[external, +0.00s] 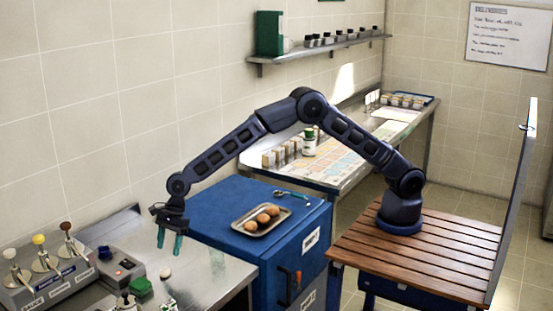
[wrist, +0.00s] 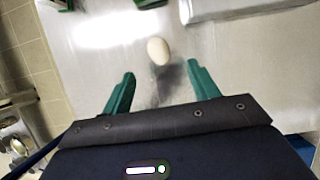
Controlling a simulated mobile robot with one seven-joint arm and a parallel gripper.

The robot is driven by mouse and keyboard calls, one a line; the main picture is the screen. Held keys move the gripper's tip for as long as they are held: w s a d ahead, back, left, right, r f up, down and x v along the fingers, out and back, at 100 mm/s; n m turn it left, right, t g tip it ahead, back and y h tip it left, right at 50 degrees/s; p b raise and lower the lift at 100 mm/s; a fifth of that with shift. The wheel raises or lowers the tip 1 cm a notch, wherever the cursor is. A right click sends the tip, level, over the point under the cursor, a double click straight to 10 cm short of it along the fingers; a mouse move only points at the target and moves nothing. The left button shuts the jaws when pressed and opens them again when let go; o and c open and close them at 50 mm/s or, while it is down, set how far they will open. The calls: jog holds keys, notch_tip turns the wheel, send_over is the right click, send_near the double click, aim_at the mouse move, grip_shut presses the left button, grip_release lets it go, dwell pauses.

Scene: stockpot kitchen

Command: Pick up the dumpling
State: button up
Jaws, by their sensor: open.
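A small pale oval thing, which I take for the dumpling (wrist: 158,50), lies on the steel counter. It shows in the external view (external: 165,273) as a small light spot below my gripper. My gripper (external: 170,240) has green fingers, points down over the counter and is empty. In the wrist view the gripper (wrist: 161,73) has its two fingers spread wide, with the dumpling ahead of the gap between the tips and touched by neither. A dark shadow lies on the counter between the fingers.
Metal dispensers (external: 45,270) stand at the left, with a grey device (external: 122,268) and a green block (external: 140,288) nearby. A blue cabinet (external: 215,205) at the right carries a tray (external: 242,230) of brown round items. The counter (external: 215,275) right of the dumpling is bare.

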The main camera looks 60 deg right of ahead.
aim_at(165, 269)
jog(key=shift+x, duration=3.9)
jog(key=shift+s+a, duration=0.1)
jog(key=shift+s, duration=0.05)
jog(key=c, duration=1.1)
jog(key=shift+o, duration=0.2)
jog(key=shift+r, duration=0.1)
